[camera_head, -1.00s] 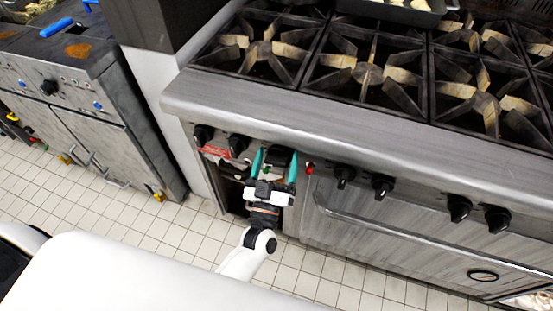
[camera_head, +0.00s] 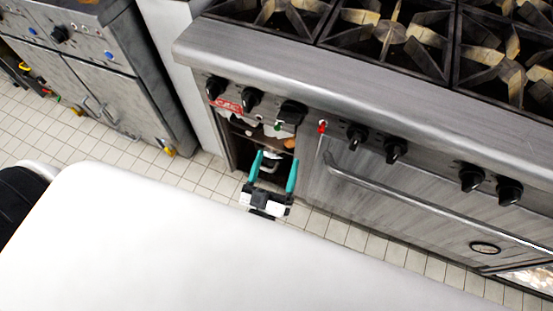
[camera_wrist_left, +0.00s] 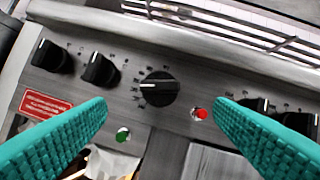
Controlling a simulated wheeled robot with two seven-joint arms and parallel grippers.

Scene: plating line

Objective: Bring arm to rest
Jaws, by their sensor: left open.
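My left gripper (camera_head: 273,172) is open and empty, its two teal fingers spread and pointing at the stove front. In the head view it is low in front of the stove, below the knob row and before an open compartment. In the left wrist view its fingers (camera_wrist_left: 160,112) frame a black knob (camera_wrist_left: 159,88) from below, apart from it. The same knob shows in the head view (camera_head: 292,112). Most of my left arm is hidden behind my white body at the bottom. My right gripper is not in view.
The stove's steel front edge (camera_head: 330,84) overhangs the knobs, with burner grates (camera_head: 392,32) above. An oven handle (camera_head: 400,192) sticks out at right. A grey cabinet (camera_head: 100,75) stands at left. Tiled floor (camera_head: 70,135) is clear between.

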